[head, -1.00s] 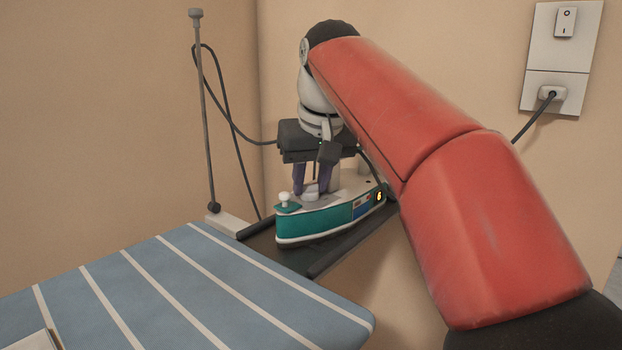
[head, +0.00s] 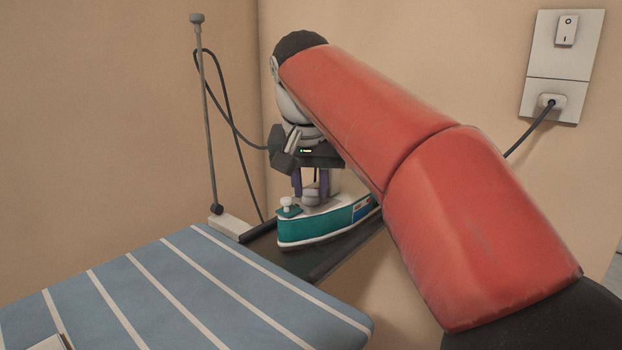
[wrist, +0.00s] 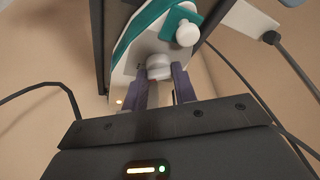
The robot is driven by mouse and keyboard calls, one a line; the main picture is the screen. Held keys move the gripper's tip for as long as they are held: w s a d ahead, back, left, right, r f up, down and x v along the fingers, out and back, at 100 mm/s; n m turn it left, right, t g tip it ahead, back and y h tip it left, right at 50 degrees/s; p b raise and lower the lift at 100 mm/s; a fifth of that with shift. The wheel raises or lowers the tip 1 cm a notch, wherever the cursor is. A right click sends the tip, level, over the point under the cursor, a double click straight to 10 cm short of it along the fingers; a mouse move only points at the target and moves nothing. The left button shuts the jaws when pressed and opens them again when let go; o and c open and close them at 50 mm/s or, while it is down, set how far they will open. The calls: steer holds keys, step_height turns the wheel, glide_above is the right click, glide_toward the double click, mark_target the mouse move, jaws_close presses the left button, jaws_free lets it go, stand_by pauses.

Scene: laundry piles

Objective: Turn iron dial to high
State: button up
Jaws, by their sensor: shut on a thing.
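The teal and white iron (head: 322,224) rests on a dark tray at the end of the ironing board. Its dial, a pale round knob (wrist: 158,67), stands on the iron's top. My gripper (wrist: 162,78) is over the iron with its purple fingers on either side of the dial, shut on it. In the head view my gripper (head: 310,190) reaches down onto the iron, and my arm hides the iron's rear end. A second white knob (head: 287,203) stands at the iron's front tip, also in the wrist view (wrist: 186,34). The dial's markings cannot be read.
A blue striped ironing board (head: 170,290) fills the lower left. A thin grey pole (head: 207,130) with a looping cord stands behind it. A wall switch and socket (head: 562,65) with a plug are at the upper right. Walls close in behind the iron.

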mark_target(307, 212)
steer(key=shift+m, duration=0.5)
steer(key=o, duration=0.7)
steer(key=shift+r, duration=0.1)
steer(key=v, duration=0.7)
steer(key=shift+a+r, duration=0.15)
steer(key=shift+r, duration=0.15)
steer(key=shift+s, duration=0.15)
